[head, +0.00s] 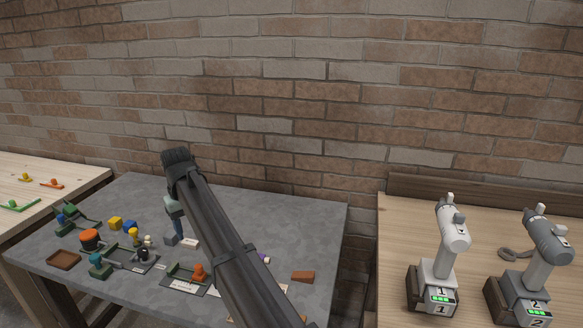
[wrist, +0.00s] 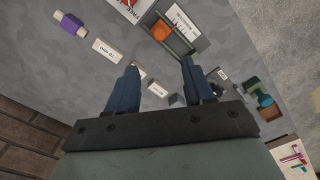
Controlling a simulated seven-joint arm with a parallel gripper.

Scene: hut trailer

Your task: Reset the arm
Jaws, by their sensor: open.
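My gripper (wrist: 160,70) shows in the wrist view with its two dark blue fingers apart and nothing between them. In the head view my gripper (head: 179,228) hangs down beside my dark grey arm, over the grey table (head: 325,215). My arm reaches in from the lower middle and bends at a raised elbow near the wall. White label cards and small blocks lie on the table beyond the fingertips in the wrist view. I cannot tell the exact height of the fingertips above the table.
Several small coloured pieces and dark trays stand on the table's left half, with a brown tray (head: 64,260) near its front. A reddish-brown block (head: 303,276) lies at the right. Two numbered devices stand on the right wooden table (head: 400,225). A brick wall rises behind.

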